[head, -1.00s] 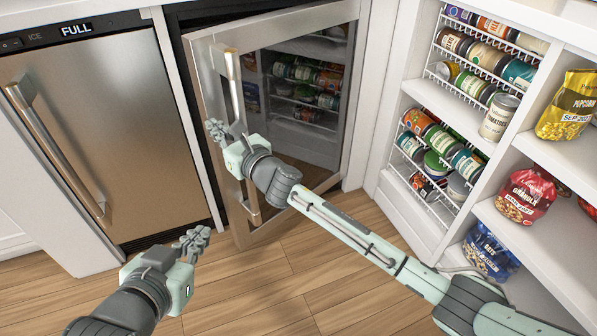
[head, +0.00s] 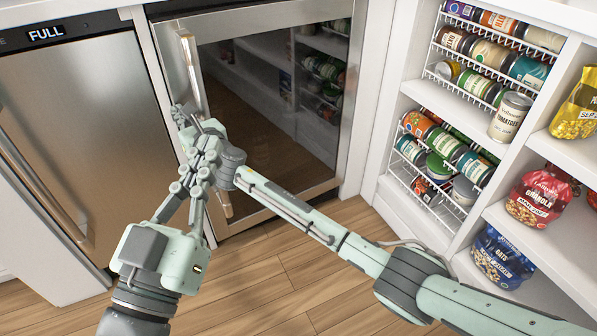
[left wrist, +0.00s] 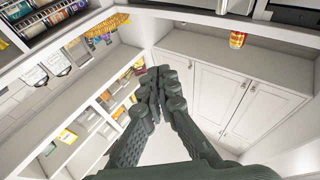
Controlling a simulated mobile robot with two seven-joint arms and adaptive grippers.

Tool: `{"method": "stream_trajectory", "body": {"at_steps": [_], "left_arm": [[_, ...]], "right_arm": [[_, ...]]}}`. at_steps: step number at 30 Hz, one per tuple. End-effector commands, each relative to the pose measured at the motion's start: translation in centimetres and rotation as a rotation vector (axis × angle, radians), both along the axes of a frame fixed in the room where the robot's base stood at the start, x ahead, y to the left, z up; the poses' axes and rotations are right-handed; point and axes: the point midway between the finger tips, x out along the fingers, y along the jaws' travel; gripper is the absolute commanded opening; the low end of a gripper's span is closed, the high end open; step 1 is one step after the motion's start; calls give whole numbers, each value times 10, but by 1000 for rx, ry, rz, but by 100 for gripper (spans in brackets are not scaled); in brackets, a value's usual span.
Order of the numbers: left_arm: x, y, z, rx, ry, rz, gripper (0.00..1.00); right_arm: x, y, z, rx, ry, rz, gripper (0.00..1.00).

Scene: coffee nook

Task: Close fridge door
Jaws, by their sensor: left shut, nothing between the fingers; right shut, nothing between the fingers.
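The fridge door (head: 270,110) is a steel-framed glass panel in the head view. It sits flush or nearly flush with its cabinet; I cannot tell whether a small gap is left. Its long vertical handle (head: 188,62) is on the left side. My right gripper (head: 181,115) is shut and empty in front of the handle; whether it touches the door is unclear. My left gripper (head: 204,148) is shut and empty, pointing up, and partly hides the right gripper. The left gripper's fingers also show closed in the left wrist view (left wrist: 158,80).
An ice maker (head: 85,130) with a long handle stands left of the fridge. At right are white shelves (head: 455,105) with can racks and bagged food (head: 541,197). Wooden floor (head: 290,275) lies open below. The left wrist view shows white cabinets (left wrist: 235,100).

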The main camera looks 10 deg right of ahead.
Motion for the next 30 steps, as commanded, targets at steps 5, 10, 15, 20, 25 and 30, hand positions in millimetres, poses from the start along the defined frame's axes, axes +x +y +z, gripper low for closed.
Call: {"method": "stream_trajectory", "body": {"at_steps": [5, 10, 15, 20, 25, 30], "left_arm": [[0, 0, 1, -2, -5, -1, 0], [-1, 0, 1, -3, -4, -1, 0], [-1, 0, 1, -3, -4, -1, 0], [-1, 0, 1, -4, -5, -1, 0], [-1, 0, 2, -3, -4, -1, 0], [6, 4, -11, 31, 55, 12, 0]], "right_arm": [[1, 0, 0, 0, 0, 0, 0], [1, 0, 0, 0, 0, 0, 0], [1, 0, 0, 0, 0, 0, 0], [1, 0, 0, 1, 1, 0, 0], [1, 0, 0, 0, 0, 0, 0], [3, -6, 1, -1, 0, 0, 0]]}}
